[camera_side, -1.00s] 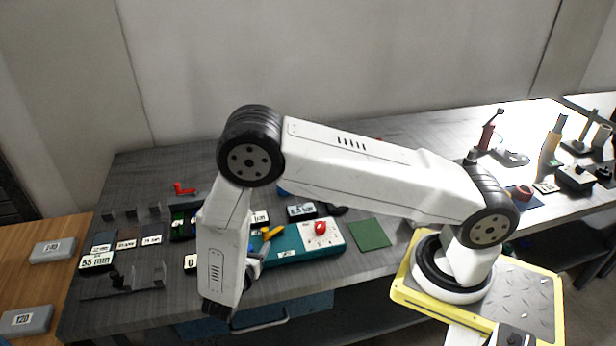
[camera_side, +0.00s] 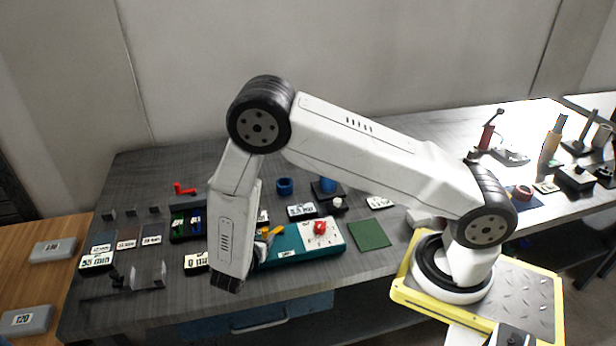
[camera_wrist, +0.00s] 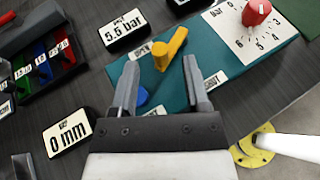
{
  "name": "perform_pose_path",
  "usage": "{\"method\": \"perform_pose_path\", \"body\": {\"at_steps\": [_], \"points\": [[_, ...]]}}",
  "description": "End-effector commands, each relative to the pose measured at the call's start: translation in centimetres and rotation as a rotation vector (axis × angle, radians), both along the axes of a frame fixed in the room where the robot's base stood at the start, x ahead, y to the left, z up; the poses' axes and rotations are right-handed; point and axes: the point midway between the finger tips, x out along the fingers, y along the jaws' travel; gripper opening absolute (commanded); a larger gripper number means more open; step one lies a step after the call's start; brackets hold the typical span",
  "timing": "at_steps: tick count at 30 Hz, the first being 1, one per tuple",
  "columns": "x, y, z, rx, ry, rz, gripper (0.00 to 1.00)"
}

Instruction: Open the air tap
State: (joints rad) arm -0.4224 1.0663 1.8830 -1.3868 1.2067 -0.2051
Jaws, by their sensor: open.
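The air tap's yellow lever (camera_wrist: 172,47) sits on a teal panel (camera_wrist: 279,33), between a label reading OPEN (camera_wrist: 142,50) and one reading SHUT (camera_wrist: 213,81). The lever also shows in the side view (camera_side: 276,231), beside my arm. My gripper (camera_wrist: 160,64) is open, with its two fingers apart and nothing gripped. In the wrist view the lever appears just beyond and between the fingertips. I cannot tell the height gap. A blue part (camera_wrist: 142,96) shows between the fingers. In the side view my arm hides most of the gripper.
A red knob (camera_wrist: 256,12) on a white numbered dial is on the same panel. A 5.5 bar display (camera_wrist: 124,31) and a 0 mm display (camera_wrist: 70,132) stand nearby. A black tray (camera_wrist: 45,70) holds coloured pieces. A green mat (camera_side: 369,234) lies right of the panel.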

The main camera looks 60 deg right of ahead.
Motion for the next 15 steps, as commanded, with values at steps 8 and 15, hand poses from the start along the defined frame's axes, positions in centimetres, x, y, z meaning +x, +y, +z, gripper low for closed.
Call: {"method": "perform_pose_path", "body": {"at_steps": [8,15], "points": [[0.8,-2.7,-1.2,0.001,0.000,-0.002,0.60],[1.1,-3.5,-1.5,0.001,-0.001,0.000,0.60]]}}
